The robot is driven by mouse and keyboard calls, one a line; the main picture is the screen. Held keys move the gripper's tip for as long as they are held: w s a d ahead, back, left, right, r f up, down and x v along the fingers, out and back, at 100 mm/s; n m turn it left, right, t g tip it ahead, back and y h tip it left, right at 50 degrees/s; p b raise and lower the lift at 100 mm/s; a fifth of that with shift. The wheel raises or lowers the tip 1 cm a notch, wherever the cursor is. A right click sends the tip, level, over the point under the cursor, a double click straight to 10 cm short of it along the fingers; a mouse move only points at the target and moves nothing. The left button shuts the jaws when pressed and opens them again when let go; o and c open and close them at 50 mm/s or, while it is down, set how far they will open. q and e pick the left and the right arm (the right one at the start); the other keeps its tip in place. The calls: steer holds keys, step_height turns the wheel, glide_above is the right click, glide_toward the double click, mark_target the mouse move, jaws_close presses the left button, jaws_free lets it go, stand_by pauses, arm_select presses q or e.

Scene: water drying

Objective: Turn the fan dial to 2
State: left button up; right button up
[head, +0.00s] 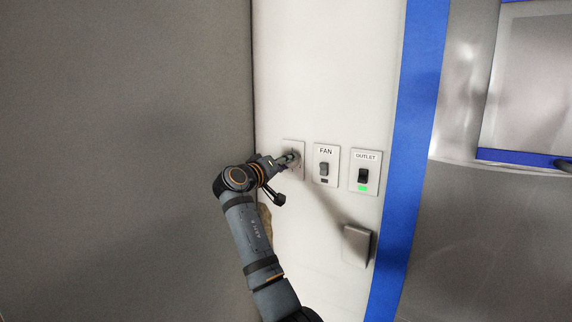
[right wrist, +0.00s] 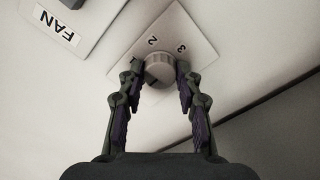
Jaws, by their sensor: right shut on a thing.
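The fan dial (right wrist: 158,68) is a round grey knob on a light plate (right wrist: 186,32) marked 1, 2 and 3 in the right wrist view. My right gripper (right wrist: 158,75) has one finger on each side of the knob and is shut on it. In the head view my right gripper (head: 291,158) reaches the leftmost wall plate (head: 299,146) and hides most of the dial. Which number the dial points at cannot be told. My left gripper is not in view.
Right of the dial are a FAN switch (head: 323,168) and an OUTLET switch (head: 364,176) with a green light. A grey box (head: 356,245) sticks out lower on the wall. A blue post (head: 408,150) stands to the right and a dark grey panel (head: 120,150) to the left.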

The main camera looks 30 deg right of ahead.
steer(key=shift+m+b, duration=6.25)
steer(key=shift+m, duration=5.55)
steer(key=o, duration=1.1)
steer(key=shift+o, duration=0.2)
